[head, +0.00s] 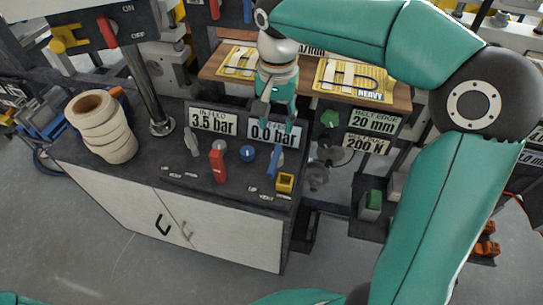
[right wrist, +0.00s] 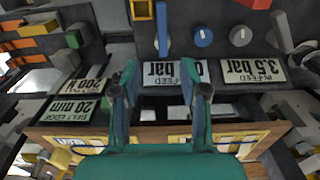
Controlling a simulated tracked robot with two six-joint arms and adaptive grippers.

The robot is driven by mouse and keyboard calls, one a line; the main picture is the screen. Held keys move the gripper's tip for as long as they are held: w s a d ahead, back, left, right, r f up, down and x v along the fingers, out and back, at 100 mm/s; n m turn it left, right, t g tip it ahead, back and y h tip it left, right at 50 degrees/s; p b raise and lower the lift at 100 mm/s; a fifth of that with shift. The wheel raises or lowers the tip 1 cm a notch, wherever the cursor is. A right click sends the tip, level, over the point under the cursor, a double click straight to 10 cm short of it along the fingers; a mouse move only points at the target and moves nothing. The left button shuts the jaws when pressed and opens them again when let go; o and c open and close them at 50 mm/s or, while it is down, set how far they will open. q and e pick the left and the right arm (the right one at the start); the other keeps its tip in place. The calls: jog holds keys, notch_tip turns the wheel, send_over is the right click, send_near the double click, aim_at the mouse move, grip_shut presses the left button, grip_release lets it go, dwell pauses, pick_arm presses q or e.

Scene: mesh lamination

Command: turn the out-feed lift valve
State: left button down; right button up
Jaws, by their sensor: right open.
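A blue lever (head: 272,163) stands on the dark cabinet top (head: 140,175), in front of the out-feed pressure sign (head: 273,133), which reads 0.0 bar. Small labels, UP and VENT, lie near its foot. In the right wrist view the blue lever (right wrist: 162,28) shows long and narrow, beyond the fingertips. My right gripper (head: 276,115) hangs over the out-feed sign, behind the lever and apart from it. In the right wrist view its two fingers (right wrist: 161,92) are spread and empty. My left gripper is out of view.
A wooden board (head: 310,88) with yellow mats lies behind. Tape rolls (head: 103,125) stand at left.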

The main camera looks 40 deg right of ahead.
aim_at(274, 161)
jog(key=f, duration=1.4)
jog(key=shift+w+a, duration=0.1)
jog(key=shift+w, duration=0.1)
grip_shut()
